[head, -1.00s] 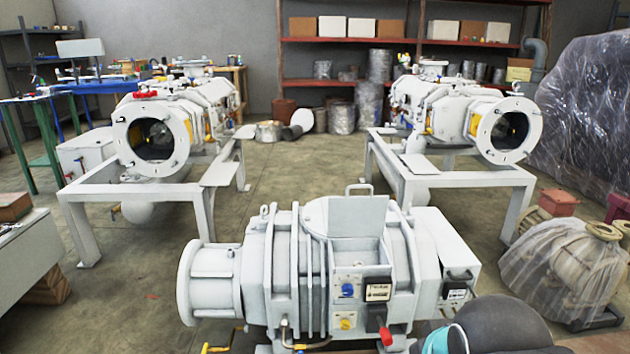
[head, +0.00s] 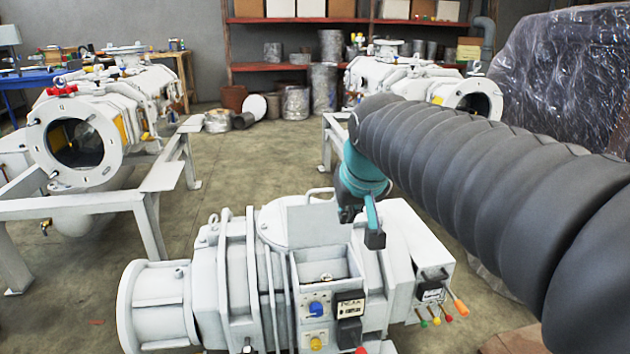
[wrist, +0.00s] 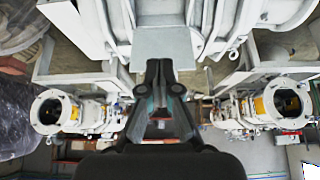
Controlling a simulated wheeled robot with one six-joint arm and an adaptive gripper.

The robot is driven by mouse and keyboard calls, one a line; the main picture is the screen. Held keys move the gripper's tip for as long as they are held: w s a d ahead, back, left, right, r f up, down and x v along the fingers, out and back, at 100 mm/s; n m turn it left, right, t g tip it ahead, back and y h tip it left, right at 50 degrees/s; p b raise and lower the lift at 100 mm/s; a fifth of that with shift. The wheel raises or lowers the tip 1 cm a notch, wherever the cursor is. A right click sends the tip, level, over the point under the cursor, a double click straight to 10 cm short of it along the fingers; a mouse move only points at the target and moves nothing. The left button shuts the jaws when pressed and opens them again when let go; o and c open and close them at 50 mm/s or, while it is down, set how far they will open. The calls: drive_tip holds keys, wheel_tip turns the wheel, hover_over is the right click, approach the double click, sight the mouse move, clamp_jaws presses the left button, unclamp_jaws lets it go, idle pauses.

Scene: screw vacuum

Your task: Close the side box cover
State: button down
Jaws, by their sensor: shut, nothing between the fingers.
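The side box cover (head: 314,226) is a flat light-grey plate standing raised at the back of the open side box (head: 327,270) on the near white vacuum pump. The box's inside shows below the cover. My gripper (head: 374,239) is shut and empty, pointing down just right of the cover in the head view. In the wrist view, the shut fingers of my gripper (wrist: 164,70) point toward a flat pale plate, probably the cover (wrist: 164,45). Whether they touch it, I cannot tell.
Blue and yellow switches (head: 316,309) and dark labelled boxes sit on the pump's front. A white end box (head: 414,250) is at right, with coloured knobs. Two more pumps on white frames (head: 85,195) stand behind, with open floor between them.

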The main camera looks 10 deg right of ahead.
drive_tip(key=w+r, duration=0.2)
drive_tip(key=w, duration=0.8)
drive_tip(key=w+r, duration=0.2)
drive_tip(key=w, duration=0.7)
drive_tip(key=w+r+x, duration=0.1)
drive_tip(key=x, duration=0.9)
drive_tip(key=shift+t, duration=0.4)
drive_tip(key=shift+s+d+f+b, duration=0.1)
drive_tip(key=shift+s+f+b, duration=0.1)
drive_tip(key=shift+s, duration=0.45)
drive_tip(key=shift+s+f+b, duration=0.2)
drive_tip(key=shift+s+f, duration=0.05)
drive_tip(key=shift+s, duration=0.4)
drive_tip(key=shift+s+d+f+b, duration=0.1)
drive_tip(key=shift+s+f+b, duration=0.1)
drive_tip(key=shift+s, duration=0.45)
